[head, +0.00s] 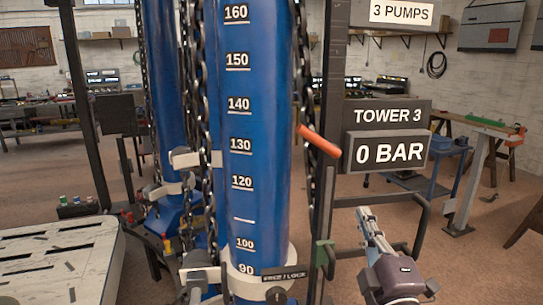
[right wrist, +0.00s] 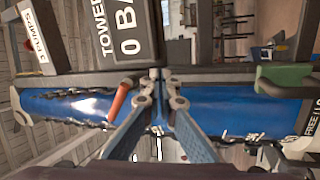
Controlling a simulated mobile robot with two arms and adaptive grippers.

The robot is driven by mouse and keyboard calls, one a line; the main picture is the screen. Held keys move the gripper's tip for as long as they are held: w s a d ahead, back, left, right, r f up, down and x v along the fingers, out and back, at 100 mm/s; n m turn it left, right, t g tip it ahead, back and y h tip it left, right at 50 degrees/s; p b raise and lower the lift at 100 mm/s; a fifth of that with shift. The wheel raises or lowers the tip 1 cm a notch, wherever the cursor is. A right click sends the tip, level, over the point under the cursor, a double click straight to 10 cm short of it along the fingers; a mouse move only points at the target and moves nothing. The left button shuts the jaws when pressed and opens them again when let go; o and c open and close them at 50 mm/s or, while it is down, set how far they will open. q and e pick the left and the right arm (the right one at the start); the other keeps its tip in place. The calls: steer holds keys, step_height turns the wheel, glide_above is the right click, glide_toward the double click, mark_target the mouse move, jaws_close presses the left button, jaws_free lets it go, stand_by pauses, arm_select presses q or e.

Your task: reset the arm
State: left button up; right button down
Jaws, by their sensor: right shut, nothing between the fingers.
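My right gripper (head: 364,212) is at the lower right of the head view, with its arm coming in from the bottom right. Its fingers are together and empty. In the right wrist view the two blue-grey fingers (right wrist: 160,88) meet near the middle, in front of the blue tower. In the head view the gripper is to the right of the blue tower (head: 258,130) and below the "0 BAR" display (head: 390,152). I cannot tell how far it is from the tower's frame. My left gripper is not in view.
An orange-red handle (head: 319,141) sticks out beside the tower. A green-gripped lever (head: 323,254) is on the frame near my right gripper, close to a dark bent rail (head: 424,222). Chains (head: 206,120) hang along the tower. A slotted white table (head: 60,260) is at left. Carpet is open at right.

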steer(key=s+d+f+m+g+h, duration=0.15)
steer(key=s+f+m+g, duration=0.3)
steer(key=f, duration=0.75)
steer(key=s+d+f+m+g+h, duration=0.15)
steer(key=s+f+m+g, duration=0.3)
steer(key=f, duration=0.85)
steer(key=s+a+f+m+g+y, duration=0.1)
steer(key=s+f+m+g, duration=0.25)
steer(key=s+f, duration=0.55)
steer(key=s+a+f+m+g+y, duration=0.15)
steer(key=s+f+g, duration=0.35)
steer(key=s, duration=0.8)
steer(key=s+f+g, duration=0.1)
steer(key=s+f, duration=0.1)
steer(key=f, duration=1.3)
steer(key=s+f, duration=0.2)
steer(key=f, duration=1.3)
steer(key=s+d+f+g+b, duration=0.1)
steer(key=s+d+f, duration=0.2)
steer(key=s+f, duration=1.1)
steer(key=shift+s+d+f+b, duration=0.2)
steer(key=shift+s+d+b, duration=0.15)
steer(key=shift+s, duration=0.65)
steer(key=shift+g, duration=0.25)
